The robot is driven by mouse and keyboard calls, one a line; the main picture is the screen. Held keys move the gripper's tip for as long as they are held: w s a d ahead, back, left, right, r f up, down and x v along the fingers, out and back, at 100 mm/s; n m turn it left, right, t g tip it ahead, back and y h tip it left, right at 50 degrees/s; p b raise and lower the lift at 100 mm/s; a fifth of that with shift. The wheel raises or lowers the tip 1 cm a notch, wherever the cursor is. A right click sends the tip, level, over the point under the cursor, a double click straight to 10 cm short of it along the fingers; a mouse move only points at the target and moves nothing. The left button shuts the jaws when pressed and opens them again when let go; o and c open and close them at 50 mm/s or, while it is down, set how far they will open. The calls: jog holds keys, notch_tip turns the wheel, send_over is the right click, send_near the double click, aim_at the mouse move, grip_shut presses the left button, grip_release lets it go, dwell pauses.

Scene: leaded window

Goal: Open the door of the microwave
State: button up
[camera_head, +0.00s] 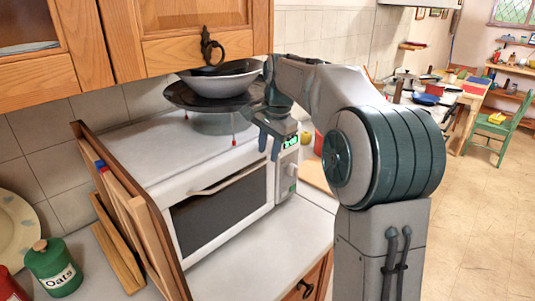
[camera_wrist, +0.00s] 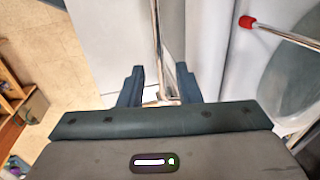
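The white microwave (camera_head: 205,160) stands on the counter, with its dark-windowed door (camera_head: 222,207) facing front and looking shut. A pale bar handle (camera_head: 228,180) runs along the top of the door. My gripper (camera_head: 269,147) points down at the microwave's upper right front, near the handle's right end and the green display (camera_head: 291,142). In the wrist view, my gripper's two fingers (camera_wrist: 160,90) are apart. A narrow shiny bar (camera_wrist: 166,60) shows between them, seemingly the handle. I cannot tell whether the fingers touch it.
A dark wide pan (camera_head: 205,97) with a bowl (camera_head: 222,78) sits on top of the microwave, close to my gripper. Wooden boards (camera_head: 130,215) stand at its left. A green oats tin (camera_head: 54,268) is at lower left. Wall cabinets (camera_head: 190,48) hang above. Counter in front is clear.

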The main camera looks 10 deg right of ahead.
jog(key=shift+w+a+f, duration=0.1)
jog(key=shift+w+f, duration=0.05)
jog(key=shift+f, duration=0.8)
jog(key=shift+c, duration=0.3)
grip_shut()
